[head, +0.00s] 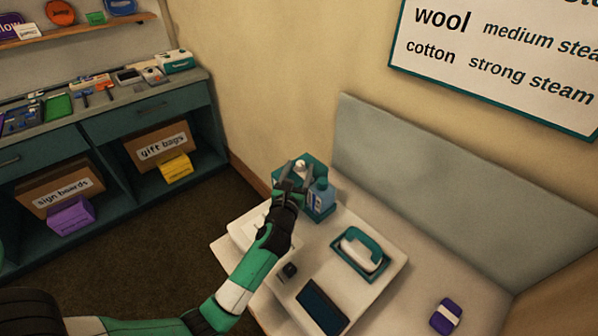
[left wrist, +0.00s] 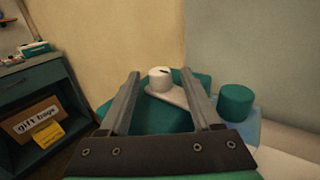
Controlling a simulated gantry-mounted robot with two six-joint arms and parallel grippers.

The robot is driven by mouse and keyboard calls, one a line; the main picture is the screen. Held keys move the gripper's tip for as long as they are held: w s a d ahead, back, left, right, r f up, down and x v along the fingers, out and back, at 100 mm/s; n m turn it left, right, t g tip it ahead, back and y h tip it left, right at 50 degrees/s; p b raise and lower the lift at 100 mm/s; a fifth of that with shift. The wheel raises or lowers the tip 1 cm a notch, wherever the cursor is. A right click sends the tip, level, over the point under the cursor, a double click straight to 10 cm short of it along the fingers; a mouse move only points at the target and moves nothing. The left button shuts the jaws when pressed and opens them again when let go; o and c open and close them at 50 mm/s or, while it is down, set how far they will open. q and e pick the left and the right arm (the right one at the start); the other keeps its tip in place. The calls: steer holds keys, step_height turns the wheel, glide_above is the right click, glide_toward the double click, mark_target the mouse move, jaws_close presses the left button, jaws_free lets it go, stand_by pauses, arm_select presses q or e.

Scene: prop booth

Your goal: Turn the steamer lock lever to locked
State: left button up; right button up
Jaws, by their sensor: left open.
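The steamer (head: 318,163) is a teal body at the back of the white table, partly hidden by my left gripper. In the left wrist view its teal top (left wrist: 152,118) carries a lock lever (left wrist: 172,97), which has a round white hub with a dark mark and a pale arm pointing toward the lower right. My left gripper (head: 295,172) is over the steamer; the left wrist view shows its open fingers (left wrist: 160,75) on either side of the lever. I cannot tell whether they touch it. My right gripper is not in view.
A blue bottle (head: 321,197) with a teal cap (left wrist: 236,102) stands right beside the steamer, close to my right-hand finger. A purple pack (head: 445,316) lies right.

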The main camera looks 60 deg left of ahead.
arm_select(q)
steer(key=shift+w+a, duration=0.1)
jaws_close()
steer(key=shift+w+f+n+g+y+b, duration=0.1)
steer(key=shift+w+n+g+y+b, duration=0.05)
steer(key=shift+n+g+y+b, duration=0.35)
steer(key=shift+n+g+y, duration=0.5)
steer(key=shift+n+g, duration=0.1)
steer(key=shift+g, duration=0.3)
jaws_free()
